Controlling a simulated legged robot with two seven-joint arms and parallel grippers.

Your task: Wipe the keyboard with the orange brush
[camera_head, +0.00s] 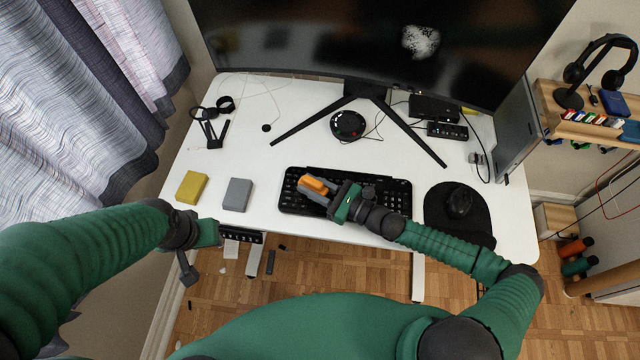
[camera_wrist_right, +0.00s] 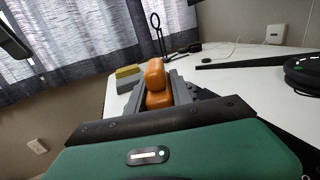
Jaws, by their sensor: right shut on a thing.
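The black keyboard (camera_head: 385,194) lies near the front edge of the white desk. My right gripper (camera_head: 318,190) is over the keyboard's left half and shut on the orange brush (camera_head: 314,184). In the right wrist view the brush (camera_wrist_right: 156,82) stands up between the fingers. Its underside is hidden, so I cannot tell whether it touches the keys. My left gripper (camera_head: 212,235) is at the desk's front left edge, away from the keyboard. Its fingers are not clear enough to tell whether they are open or shut.
A yellow block (camera_head: 191,187) and a grey block (camera_head: 237,194) lie left of the keyboard. A mouse (camera_head: 459,201) on a dark pad is to the right. The monitor stand (camera_head: 367,90) and a round black device (camera_head: 347,125) are behind. The desk's left middle is mostly clear.

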